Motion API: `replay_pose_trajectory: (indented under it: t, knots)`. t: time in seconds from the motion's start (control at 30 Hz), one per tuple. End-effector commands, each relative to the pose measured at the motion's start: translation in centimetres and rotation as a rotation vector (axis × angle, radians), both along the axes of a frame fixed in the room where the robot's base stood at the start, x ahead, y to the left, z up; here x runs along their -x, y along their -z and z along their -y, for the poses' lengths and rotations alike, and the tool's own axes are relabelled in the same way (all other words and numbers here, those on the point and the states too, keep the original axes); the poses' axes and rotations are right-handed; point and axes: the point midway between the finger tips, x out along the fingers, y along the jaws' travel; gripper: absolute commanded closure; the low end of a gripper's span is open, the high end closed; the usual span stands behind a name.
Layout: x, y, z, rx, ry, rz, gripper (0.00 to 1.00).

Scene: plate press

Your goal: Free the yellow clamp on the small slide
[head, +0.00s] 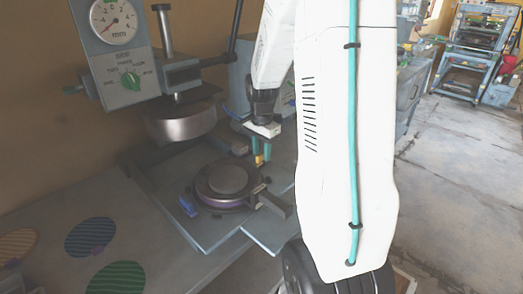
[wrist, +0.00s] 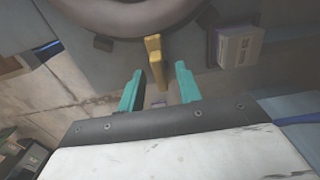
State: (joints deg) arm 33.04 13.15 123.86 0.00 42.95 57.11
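The yellow clamp (head: 259,158) is a small upright piece at the back right of the round plate (head: 228,179) in the head view. In the wrist view the clamp (wrist: 154,58) is a narrow yellow bar beside the plate's rim (wrist: 135,34). My gripper (wrist: 158,70) is open, with one teal finger on each side of the clamp's near end. Gaps show between the bar and both fingers. In the head view my gripper (head: 260,150) is just above the clamp, partly covering it. I cannot make out which part is the small slide.
The press head (head: 182,122) hangs behind the plate. A grey block (head: 274,204) stands at the plate's right, also in the wrist view (wrist: 240,46). A blue piece (head: 187,207) is at its left. Striped discs (head: 90,236) lie on the bench at left. Open floor is at right.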

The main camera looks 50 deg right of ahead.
Motion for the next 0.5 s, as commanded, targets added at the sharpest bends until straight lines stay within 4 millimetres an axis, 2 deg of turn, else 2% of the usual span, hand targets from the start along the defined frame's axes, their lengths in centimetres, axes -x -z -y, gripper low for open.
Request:
replay_pose_trajectory:
  t: [0.17,0.3,0.5]
  knots:
    - [0.0,0.0,0.0,0.0,0.0,0.0,0.65]
    - [0.0,-0.01,0.0,0.0,0.0,0.0,1.0]
    - [0.0,-0.02,-0.01,0.0,-0.002,0.0,1.0]
